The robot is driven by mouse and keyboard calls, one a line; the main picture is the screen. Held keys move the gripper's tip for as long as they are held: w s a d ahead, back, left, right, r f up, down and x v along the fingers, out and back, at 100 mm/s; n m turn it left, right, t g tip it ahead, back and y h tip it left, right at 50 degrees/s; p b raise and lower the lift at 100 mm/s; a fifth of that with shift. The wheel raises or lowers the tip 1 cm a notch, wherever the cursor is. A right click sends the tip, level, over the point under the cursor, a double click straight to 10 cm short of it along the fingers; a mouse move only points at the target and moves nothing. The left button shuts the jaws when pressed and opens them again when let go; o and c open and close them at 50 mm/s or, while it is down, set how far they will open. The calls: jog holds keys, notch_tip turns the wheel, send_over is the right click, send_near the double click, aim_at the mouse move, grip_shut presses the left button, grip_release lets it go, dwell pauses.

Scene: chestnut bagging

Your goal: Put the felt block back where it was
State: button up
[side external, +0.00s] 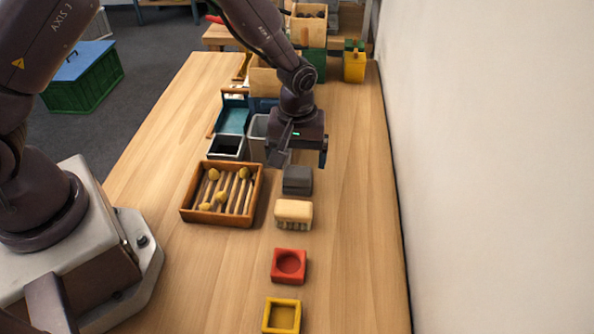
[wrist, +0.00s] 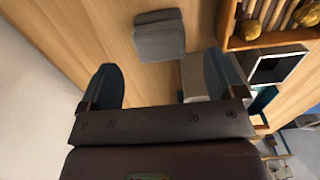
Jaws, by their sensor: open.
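The grey felt block (side external: 297,180) sits on the wooden table, behind the cream brush and to the right of the slatted wooden tray. It also shows in the wrist view (wrist: 159,38), beyond my fingertips and apart from them. My gripper (side external: 300,158) is above the table, just behind and above the block. In the wrist view my gripper (wrist: 160,75) has its two fingers wide apart with nothing between them.
A cream brush (side external: 293,211), a red block with a round hollow (side external: 289,266) and a yellow tray (side external: 282,315) line up in front. The slatted tray (side external: 185,206) holds several chestnut-like pieces. Bins (side external: 226,147) stand behind it. A wall (side external: 480,170) bounds the right; the table's right strip is clear.

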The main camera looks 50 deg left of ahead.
notch_tip(320, 180, up, 6)
notch_tip(320, 180, up, 15)
jog(key=m+t, duration=0.3)
jog(key=m, duration=0.1)
send_over(296, 171)
jog(key=s+a, duration=0.4)
jog(key=s, duration=0.3)
jog(key=s+a+r+m+t, duration=0.1)
jog(key=s+r+m, duration=0.1)
jog(key=s, duration=0.5)
jog(key=s+a+r+m+t, duration=0.1)
jog(key=s+r+m, duration=0.2)
jog(key=s, duration=0.3)
jog(key=shift+s+a+r+t, duration=0.3)
jog(key=shift+s+a+r, duration=0.1)
jog(key=shift+r, duration=0.45)
